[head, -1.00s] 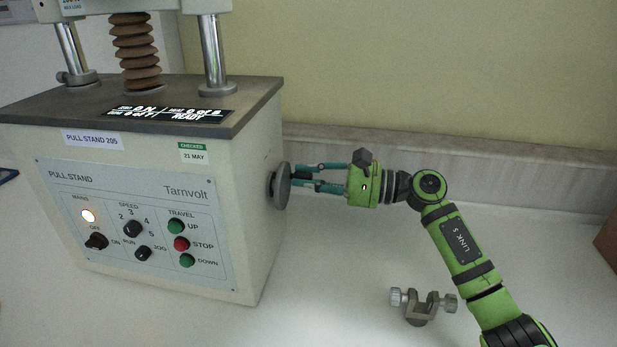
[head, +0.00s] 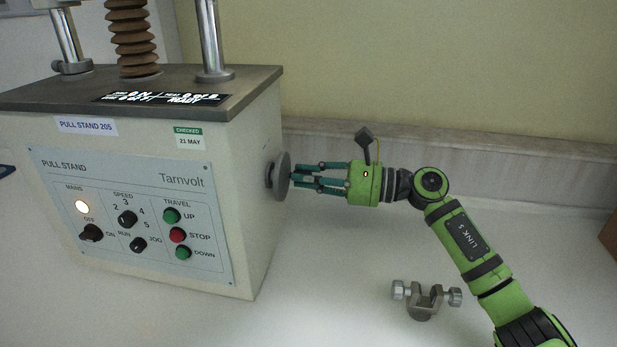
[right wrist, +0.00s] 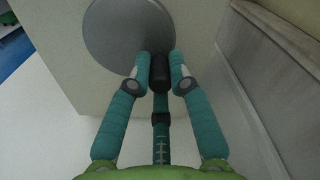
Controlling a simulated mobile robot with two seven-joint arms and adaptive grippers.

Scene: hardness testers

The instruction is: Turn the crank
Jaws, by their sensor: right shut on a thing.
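The crank is a grey disc (head: 279,177) on the right side wall of the pull stand (head: 130,215). Its black handle (right wrist: 160,72) sticks out near the disc's lower right edge in the right wrist view, where the disc (right wrist: 128,35) also shows. My right gripper (head: 294,178) has its teal fingers closed around this handle, close to the disc. In the right wrist view the gripper (right wrist: 160,68) has a fingertip on each side of the handle and a third finger below. In the head view the fingers mostly hide the handle. My left gripper is out of view.
The stand's front panel has a lit mains lamp (head: 82,206), knobs and travel buttons. A metal clamp (head: 424,298) stands on the white bench below my right arm. A wall ledge (head: 430,155) runs behind the arm. A brown object (head: 608,238) is at the right edge.

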